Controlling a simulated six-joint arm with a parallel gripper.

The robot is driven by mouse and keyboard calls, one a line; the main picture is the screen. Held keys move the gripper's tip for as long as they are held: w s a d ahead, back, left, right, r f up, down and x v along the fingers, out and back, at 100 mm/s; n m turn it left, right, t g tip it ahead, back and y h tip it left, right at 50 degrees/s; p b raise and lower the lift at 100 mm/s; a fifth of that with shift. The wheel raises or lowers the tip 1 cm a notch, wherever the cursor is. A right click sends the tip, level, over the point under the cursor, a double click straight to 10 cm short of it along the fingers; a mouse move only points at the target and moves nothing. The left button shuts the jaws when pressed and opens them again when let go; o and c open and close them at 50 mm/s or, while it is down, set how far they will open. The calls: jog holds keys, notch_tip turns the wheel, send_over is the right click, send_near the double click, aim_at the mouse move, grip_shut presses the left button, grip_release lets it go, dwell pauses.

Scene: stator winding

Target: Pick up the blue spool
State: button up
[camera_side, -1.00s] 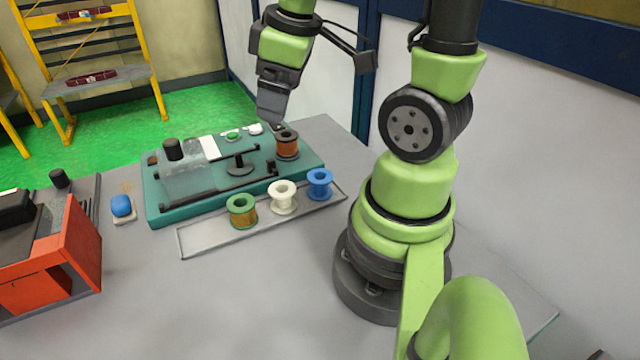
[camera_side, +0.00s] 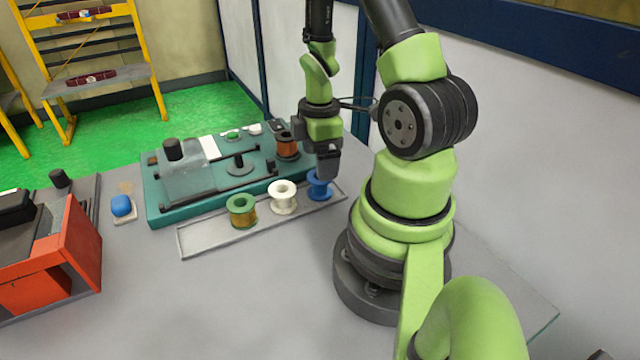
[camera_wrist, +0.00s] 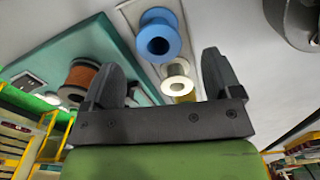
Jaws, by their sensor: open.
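The blue spool (camera_side: 318,188) stands upright at the right end of the grey tray (camera_side: 208,240). In the side view my gripper (camera_side: 325,172) is just above it and partly covers its top. In the wrist view the blue spool (camera_wrist: 158,36) shows ahead of the gap between my fingers, and my gripper (camera_wrist: 160,75) is open with nothing between the two fingers. The fingers are apart from the spool as far as the wrist view shows.
A white spool (camera_side: 282,197) stands close left of the blue one, with a green-flanged spool (camera_side: 241,211) further left. The teal winding fixture (camera_side: 180,210) lies behind the tray, with a copper-wound spool (camera_side: 287,146) on it. The table in front is clear.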

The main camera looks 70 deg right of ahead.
aim_at(320, 185)
jog(key=shift+w+f, duration=0.15)
jog(key=shift+f, duration=2.4)
jog(key=c, duration=1)
